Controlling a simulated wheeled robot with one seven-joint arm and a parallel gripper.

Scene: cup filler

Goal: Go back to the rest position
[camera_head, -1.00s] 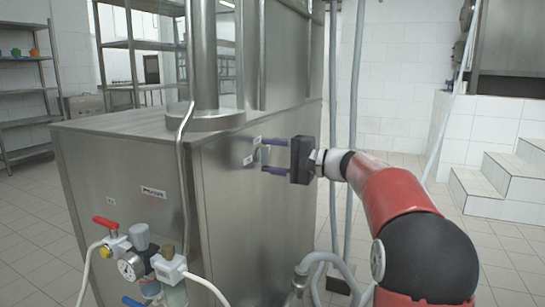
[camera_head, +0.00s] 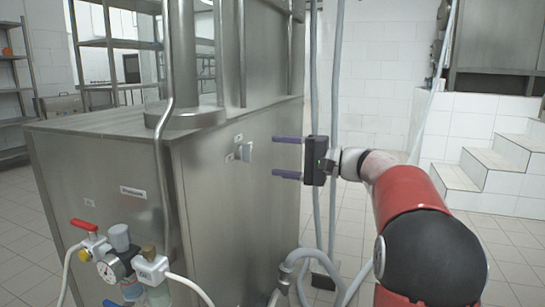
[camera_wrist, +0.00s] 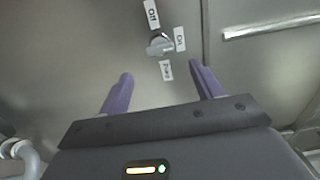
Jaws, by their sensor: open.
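My gripper (camera_head: 274,157) is open and empty, its two purple fingers spread and pointing left at the steel side of the machine (camera_head: 215,200). A small switch knob (camera_head: 246,152) with white labels sits on that side, left of my fingertips and apart from them. In the wrist view the knob (camera_wrist: 158,44) is ahead, with labels reading Off, On and a third one around it. The fingers (camera_wrist: 162,85) stand either side below it, with nothing between them.
A pressure gauge (camera_head: 110,269) with valves and hoses is on the machine's front. Grey hoses (camera_head: 335,90) hang behind my gripper. White tiled steps (camera_head: 490,165) stand at the right. Shelving (camera_head: 118,45) is at the back left.

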